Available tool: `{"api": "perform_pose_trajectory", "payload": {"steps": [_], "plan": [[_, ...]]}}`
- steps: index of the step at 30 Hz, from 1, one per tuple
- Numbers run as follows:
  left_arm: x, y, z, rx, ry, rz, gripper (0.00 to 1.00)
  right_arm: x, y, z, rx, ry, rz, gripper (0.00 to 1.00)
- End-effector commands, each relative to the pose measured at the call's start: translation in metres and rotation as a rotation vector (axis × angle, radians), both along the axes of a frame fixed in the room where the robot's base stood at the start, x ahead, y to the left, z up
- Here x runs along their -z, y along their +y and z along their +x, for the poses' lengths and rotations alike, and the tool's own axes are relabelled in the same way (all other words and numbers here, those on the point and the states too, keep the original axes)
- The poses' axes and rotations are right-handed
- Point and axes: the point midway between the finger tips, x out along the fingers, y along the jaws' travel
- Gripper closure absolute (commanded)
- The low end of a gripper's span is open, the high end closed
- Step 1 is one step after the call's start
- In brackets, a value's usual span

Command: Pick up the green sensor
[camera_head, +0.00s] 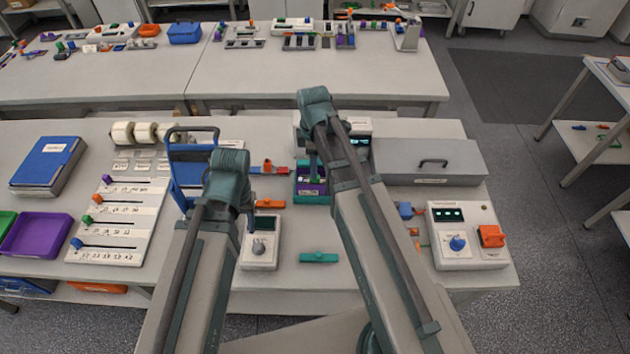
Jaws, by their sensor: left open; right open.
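A small flat teal-green block (319,257) with a little raised knob lies alone on the front of the near bench, between my two arms. It may be the green sensor, but I cannot tell for sure. A teal-rimmed purple tray (310,188) with a small green piece in it stands behind the block. My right gripper (318,172) points down over this tray, open, partly hidden by its arm. My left gripper (249,216) is open, behind and left of the block, mostly hidden by its own arm. Neither gripper touches the block.
A grey meter with a dial (260,243) stands left of the block. At right are a white box with a blue knob (457,243) and a long grey lidded case (425,160). At left are a slider board (120,220), a blue frame (187,152) and a purple bin (37,235).

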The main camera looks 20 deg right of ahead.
Motion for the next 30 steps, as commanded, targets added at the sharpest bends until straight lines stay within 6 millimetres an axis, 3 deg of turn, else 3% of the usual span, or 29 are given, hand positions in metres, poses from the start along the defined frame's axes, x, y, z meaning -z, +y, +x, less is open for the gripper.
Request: {"api": "perform_pose_trajectory", "payload": {"steps": [13, 23, 30], "plan": [[0.049, 0.000, 0.000, 0.005, 0.000, 0.001, 0.50, 0.049, 0.001, 0.001, 0.000, 0.000, 0.000, 0.40], [0.051, 0.000, 0.000, 0.004, 0.000, 0.001, 0.50, 0.051, 0.001, 0.001, 0.000, 0.000, 0.000, 0.40], [0.051, 0.000, 0.000, 0.004, 0.000, 0.001, 0.50, 0.051, 0.001, 0.001, 0.000, 0.000, 0.000, 0.81]]}}
